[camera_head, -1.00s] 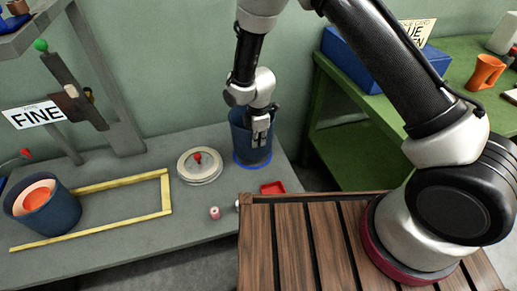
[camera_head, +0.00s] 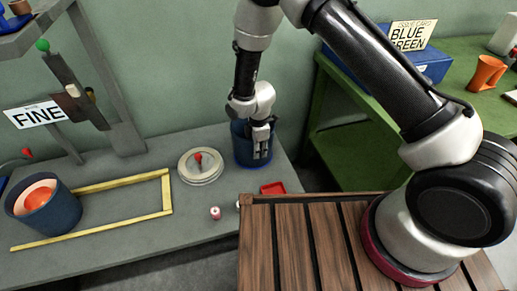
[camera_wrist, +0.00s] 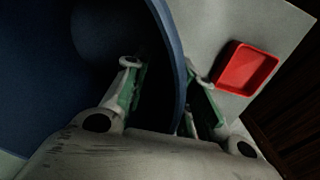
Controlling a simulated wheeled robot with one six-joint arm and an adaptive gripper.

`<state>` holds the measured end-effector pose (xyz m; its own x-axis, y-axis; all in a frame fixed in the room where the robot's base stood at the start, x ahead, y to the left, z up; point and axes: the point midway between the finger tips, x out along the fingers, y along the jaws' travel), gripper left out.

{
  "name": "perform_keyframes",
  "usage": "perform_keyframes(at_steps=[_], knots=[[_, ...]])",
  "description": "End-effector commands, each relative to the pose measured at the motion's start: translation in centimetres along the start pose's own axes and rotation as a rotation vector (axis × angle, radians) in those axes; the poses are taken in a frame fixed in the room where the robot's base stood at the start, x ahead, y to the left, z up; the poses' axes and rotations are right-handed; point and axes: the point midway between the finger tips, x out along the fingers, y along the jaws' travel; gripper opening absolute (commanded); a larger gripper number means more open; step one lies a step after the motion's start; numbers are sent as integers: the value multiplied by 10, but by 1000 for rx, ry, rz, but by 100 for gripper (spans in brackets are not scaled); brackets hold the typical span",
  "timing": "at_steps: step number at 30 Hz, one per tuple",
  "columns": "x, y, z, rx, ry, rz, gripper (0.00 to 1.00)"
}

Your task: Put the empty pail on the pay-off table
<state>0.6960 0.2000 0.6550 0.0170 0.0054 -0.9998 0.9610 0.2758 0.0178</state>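A blue pail (camera_head: 240,146) stands upright on the grey table (camera_head: 120,213), near its right end and by the wall. In the wrist view its dark interior (camera_wrist: 60,60) looks empty where it shows; its floor is partly hidden. My gripper (camera_head: 261,150) points down at this pail's rim. In the wrist view my gripper (camera_wrist: 168,90) is open, with one finger inside the pail and one outside. The pail's wall passes between them, with a gap on the inner side. A second blue pail (camera_head: 55,217) at the left holds something orange. No label marks the pay-off table.
A yellow frame (camera_head: 168,192) lies beside the left pail. A round pale lid with red knob (camera_head: 199,160), a small pink-and-white item (camera_head: 215,213) and a red tray (camera_head: 273,188) lie near my gripper. A green bench (camera_head: 345,140) at right bears a blue box (camera_head: 432,66) and orange mug (camera_head: 487,73).

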Motion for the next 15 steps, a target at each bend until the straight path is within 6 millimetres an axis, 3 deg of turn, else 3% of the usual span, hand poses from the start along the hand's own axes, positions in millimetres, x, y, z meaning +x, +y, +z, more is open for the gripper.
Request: perform_keyframes(at_steps=[8, 15], knots=[[-12, 1, 0, 0, 1, 2, 27], [-64, 1, -1, 1, 2, 5, 27]])
